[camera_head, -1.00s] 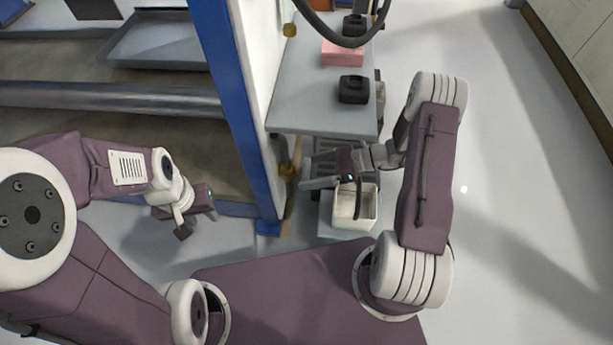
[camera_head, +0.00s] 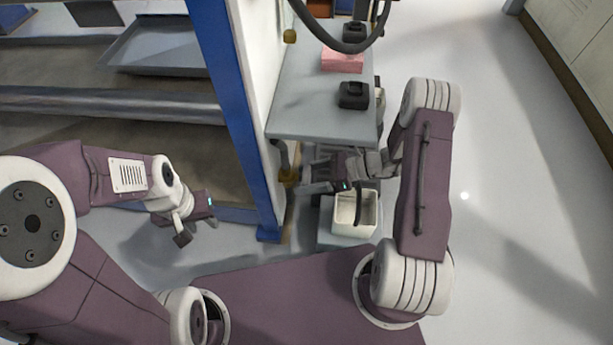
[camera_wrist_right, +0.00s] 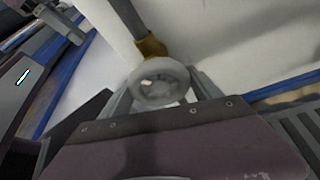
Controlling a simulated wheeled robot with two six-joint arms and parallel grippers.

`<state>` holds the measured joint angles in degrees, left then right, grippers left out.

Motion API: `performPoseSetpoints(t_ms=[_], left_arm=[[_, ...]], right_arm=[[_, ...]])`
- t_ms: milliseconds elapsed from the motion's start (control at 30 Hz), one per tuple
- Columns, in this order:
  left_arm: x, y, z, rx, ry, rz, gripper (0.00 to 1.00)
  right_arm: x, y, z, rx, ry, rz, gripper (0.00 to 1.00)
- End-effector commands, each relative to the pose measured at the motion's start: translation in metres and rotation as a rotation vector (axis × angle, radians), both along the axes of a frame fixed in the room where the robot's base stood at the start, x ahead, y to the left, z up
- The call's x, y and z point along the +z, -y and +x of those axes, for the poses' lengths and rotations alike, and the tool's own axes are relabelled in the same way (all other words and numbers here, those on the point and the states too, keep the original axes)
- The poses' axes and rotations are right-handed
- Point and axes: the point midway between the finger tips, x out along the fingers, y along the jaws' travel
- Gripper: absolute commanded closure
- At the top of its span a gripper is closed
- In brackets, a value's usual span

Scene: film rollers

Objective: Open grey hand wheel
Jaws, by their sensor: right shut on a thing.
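The grey hand wheel (camera_wrist_right: 160,82) shows in the right wrist view as a round, pale grey ring at the end of a brass valve fitting (camera_wrist_right: 151,46) on a pipe. My right gripper (camera_wrist_right: 160,92) is shut on the wheel, with a finger on each side of it. In the head view my right gripper (camera_head: 306,178) reaches left below the grey table, close to the brass fitting (camera_head: 289,176); the wheel is hard to make out there. My left gripper (camera_head: 198,230) is open and empty, to the left of the blue post, away from the wheel.
A white bucket (camera_head: 354,213) with a dark handle stands just below my right gripper. The grey table (camera_head: 320,105) above it holds black boxes (camera_head: 353,95) and a pink box (camera_head: 342,62). A blue post (camera_head: 235,110) stands between my grippers. The floor on the right is clear.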

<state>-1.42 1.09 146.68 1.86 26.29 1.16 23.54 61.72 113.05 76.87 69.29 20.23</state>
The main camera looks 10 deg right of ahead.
Motion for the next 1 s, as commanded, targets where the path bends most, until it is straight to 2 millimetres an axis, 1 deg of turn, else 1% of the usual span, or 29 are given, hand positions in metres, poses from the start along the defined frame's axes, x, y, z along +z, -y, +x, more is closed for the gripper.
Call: performPoseSetpoints(t_ms=[33, 200, 600, 800, 1000], left_arm=[[0.0046, 0.0000, 0.0000, 0.000, 0.000, 0.000, 0.64], [0.0112, 0.0000, 0.0001, 0.000, 0.000, 0.000, 0.64], [0.0138, 0.0000, 0.0000, 0.000, 0.000, 0.000, 0.64], [0.0132, 0.0000, 0.0000, 0.000, 0.000, 0.000, 0.64], [0.0130, -0.0001, 0.0001, 0.000, 0.000, 0.000, 0.64]], right_arm=[[0.0024, 0.0000, -0.0007, 0.000, 0.024, -0.009, 0.68], [0.0017, 0.0002, -0.0006, 0.000, 0.143, -0.048, 0.68], [-0.0005, 0.0002, 0.0000, 0.000, 0.398, -0.131, 0.68], [-0.0006, 0.0003, 0.0001, 0.001, 0.473, -0.155, 0.68], [-0.0003, 0.0004, 0.0006, -0.001, 0.506, -0.164, 0.68]])
